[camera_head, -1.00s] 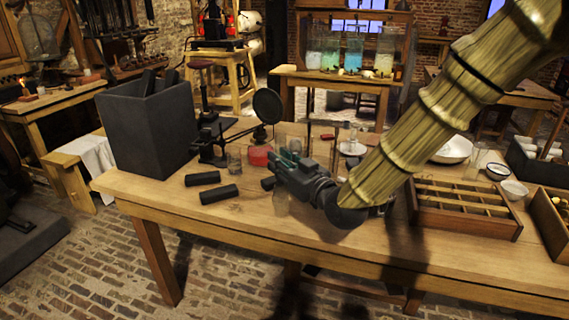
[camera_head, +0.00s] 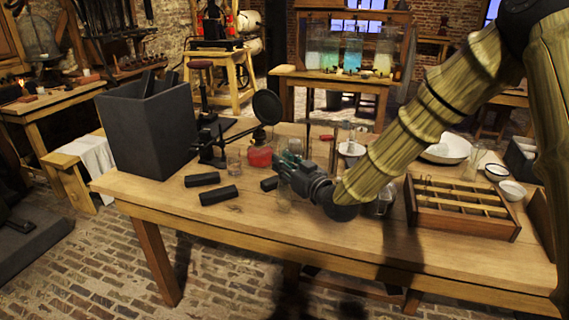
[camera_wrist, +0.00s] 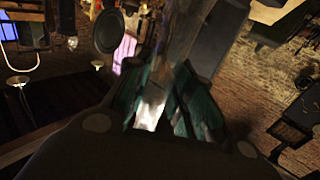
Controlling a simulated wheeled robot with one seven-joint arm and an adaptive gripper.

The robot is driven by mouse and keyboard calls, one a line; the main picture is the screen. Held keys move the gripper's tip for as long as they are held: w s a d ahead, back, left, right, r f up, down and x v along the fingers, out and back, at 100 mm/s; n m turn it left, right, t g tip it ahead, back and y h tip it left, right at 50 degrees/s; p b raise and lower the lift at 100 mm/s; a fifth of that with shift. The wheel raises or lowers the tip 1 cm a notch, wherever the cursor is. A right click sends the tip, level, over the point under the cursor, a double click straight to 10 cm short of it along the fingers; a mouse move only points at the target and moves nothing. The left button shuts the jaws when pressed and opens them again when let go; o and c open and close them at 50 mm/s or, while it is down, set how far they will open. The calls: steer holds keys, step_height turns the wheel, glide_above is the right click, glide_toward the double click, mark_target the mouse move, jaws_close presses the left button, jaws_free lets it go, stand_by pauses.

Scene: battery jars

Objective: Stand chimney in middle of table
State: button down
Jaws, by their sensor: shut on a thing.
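My gripper (camera_head: 287,165) is over the middle of the wooden table (camera_head: 240,222), its dark greenish fingers pointing left. In the wrist view, the fingers (camera_wrist: 165,100) are closed around a clear glass piece, which I take to be the chimney (camera_wrist: 184,38). The glass runs up away from the fingers in that view. In the head view the chimney is hard to make out against the gripper and table. I cannot tell whether its lower end touches the tabletop.
Dark blocks (camera_head: 219,195) lie left of my gripper. A red lamp base (camera_head: 259,157) and a stand with a round black disc (camera_head: 267,107) are behind. A tall dark bin (camera_head: 150,130) stands at left, a compartment tray (camera_head: 463,222) at right. The table's front strip is clear.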

steer(key=shift+s, duration=0.1)
steer(key=c, duration=1.2)
jaws_free()
steer(key=shift+f, duration=0.1)
steer(key=shift+c, duration=0.2)
steer(key=shift+r, duration=0.2)
steer(key=v, duration=1.2)
steer(key=shift+b, duration=0.4)
